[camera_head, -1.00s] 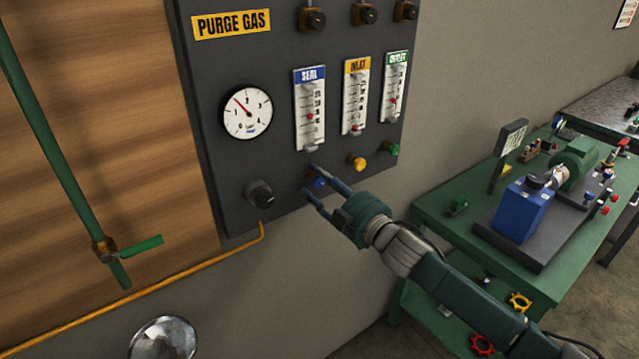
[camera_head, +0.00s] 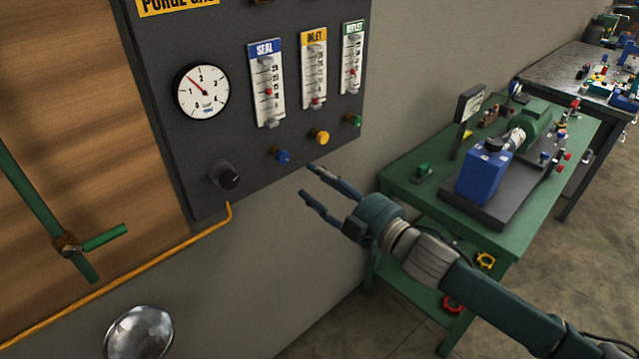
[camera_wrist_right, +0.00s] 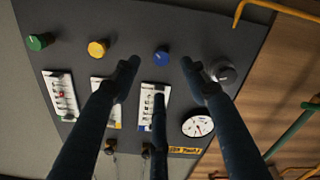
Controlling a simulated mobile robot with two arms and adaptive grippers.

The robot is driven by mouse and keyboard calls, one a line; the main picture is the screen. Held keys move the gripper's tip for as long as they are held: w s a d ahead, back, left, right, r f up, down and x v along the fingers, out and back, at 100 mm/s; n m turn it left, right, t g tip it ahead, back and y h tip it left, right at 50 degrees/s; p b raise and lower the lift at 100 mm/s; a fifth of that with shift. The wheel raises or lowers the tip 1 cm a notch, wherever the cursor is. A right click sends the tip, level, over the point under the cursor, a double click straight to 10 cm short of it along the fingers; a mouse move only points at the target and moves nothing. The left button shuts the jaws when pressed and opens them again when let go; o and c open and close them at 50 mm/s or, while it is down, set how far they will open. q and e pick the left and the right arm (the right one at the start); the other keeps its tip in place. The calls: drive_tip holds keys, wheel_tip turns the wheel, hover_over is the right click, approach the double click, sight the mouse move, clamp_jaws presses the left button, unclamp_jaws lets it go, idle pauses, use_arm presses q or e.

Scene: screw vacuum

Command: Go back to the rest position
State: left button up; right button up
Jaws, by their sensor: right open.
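My right gripper (camera_head: 308,180) is open and empty in the head view, in front of the lower right part of the dark purge gas panel (camera_head: 175,110). It stands apart from the blue knob (camera_head: 282,157), to the right of and below it. A yellow knob (camera_head: 321,138) and a green knob (camera_head: 353,119) are further right on the panel. In the right wrist view, my spread fingers (camera_wrist_right: 160,80) point at the panel, with the blue knob (camera_wrist_right: 161,56) showing between them and nothing held. My left gripper is not in view.
A black knob (camera_head: 224,175) and a gauge (camera_head: 202,91) are on the panel's left side. A yellow pipe (camera_head: 150,267) runs below it. A green pipe with a lever (camera_head: 104,237) is at left. A green table (camera_head: 400,184) with a blue machine (camera_head: 484,175) stands at right.

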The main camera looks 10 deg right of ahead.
idle(0.3)
drive_tip(key=w+d+f+m+h, duration=0.2)
drive_tip(key=d+f, duration=0.2)
drive_tip(key=f, duration=0.6)
drive_tip(key=w+d+f+m+h, duration=0.1)
drive_tip(key=d+f+m+h, duration=0.25)
drive_tip(key=f, duration=0.55)
drive_tip(key=s+d+f+m+g+h, duration=0.1)
drive_tip(key=s+d+f, duration=0.2)
drive_tip(key=f, duration=0.5)
drive_tip(key=s+d+f+m+g+h, duration=0.1)
drive_tip(key=s+d+f+g, duration=0.15)
drive_tip(key=f, duration=0.45)
drive_tip(key=s+d+f+m+h, duration=0.1)
drive_tip(key=s+d+f, duration=0.2)
drive_tip(key=f, duration=0.5)
drive_tip(key=s+d+f+m+g+h, duration=0.25)
drive_tip(key=s+f+g, duration=0.25)
drive_tip(key=s+f, duration=1.3)
drive_tip(key=s+a+f+g, duration=0.1)
drive_tip(key=s+f, duration=0.3)
drive_tip(key=s, duration=1.1)
drive_tip(key=s+f+m+g, duration=0.1)
drive_tip(key=s+f+g, duration=0.3)
drive_tip(key=s, duration=1.1)
drive_tip(key=shift+s+a+f+y+b, duration=0.3)
drive_tip(key=shift+s+a+f, duration=0.1)
drive_tip(key=shift+f, duration=0.25)
